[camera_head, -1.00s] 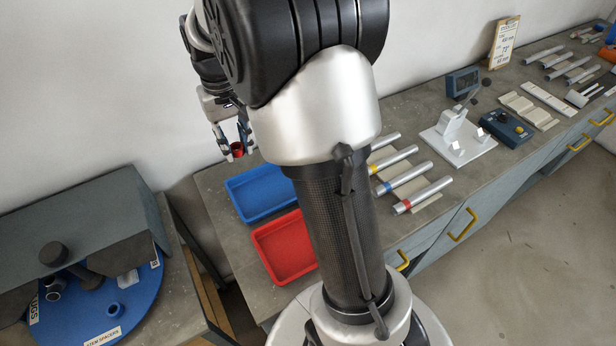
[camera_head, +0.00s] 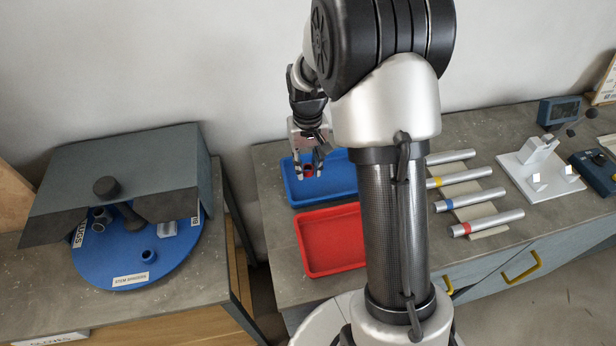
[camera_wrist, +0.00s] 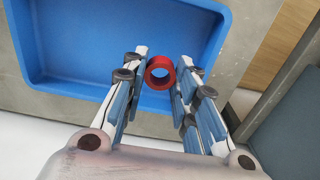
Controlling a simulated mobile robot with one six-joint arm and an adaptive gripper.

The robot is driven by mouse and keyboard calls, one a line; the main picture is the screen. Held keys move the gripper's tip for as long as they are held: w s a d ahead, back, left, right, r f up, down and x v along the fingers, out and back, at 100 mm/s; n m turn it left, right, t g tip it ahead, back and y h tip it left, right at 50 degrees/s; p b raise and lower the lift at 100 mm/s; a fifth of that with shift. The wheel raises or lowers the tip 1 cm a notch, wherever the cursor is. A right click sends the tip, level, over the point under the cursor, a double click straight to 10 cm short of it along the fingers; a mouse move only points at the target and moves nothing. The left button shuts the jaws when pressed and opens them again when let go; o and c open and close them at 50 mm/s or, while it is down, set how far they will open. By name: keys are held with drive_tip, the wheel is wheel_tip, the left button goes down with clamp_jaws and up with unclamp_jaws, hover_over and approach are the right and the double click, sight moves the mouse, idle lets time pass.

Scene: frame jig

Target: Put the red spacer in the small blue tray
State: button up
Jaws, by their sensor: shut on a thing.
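The red spacer (camera_wrist: 160,73) is a short red ring. My gripper (camera_wrist: 159,80) is shut on it, with a finger on each side, in the wrist view. The small blue tray (camera_wrist: 85,85) lies below it, and the spacer shows over the tray's floor near one edge. In the head view my gripper (camera_head: 308,172) holds the spacer (camera_head: 307,170) over the left part of the blue tray (camera_head: 338,182). The tray looks empty. The height of the spacer above the tray floor is hard to tell.
A red tray (camera_head: 330,240) sits just in front of the blue one. Metal tubes with coloured bands (camera_head: 470,202) lie to the right, past my arm. A blue turntable (camera_head: 130,262) with a grey cover (camera_head: 130,165) stands on a separate bench at left.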

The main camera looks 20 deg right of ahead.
sight(308, 168)
drive_tip(key=shift+f+b, duration=0.55)
drive_tip(key=shift+f, duration=1.6)
drive_tip(key=shift+f, duration=0.1)
drive_tip(key=o, duration=0.9)
drive_tip(key=shift+c, duration=0.2)
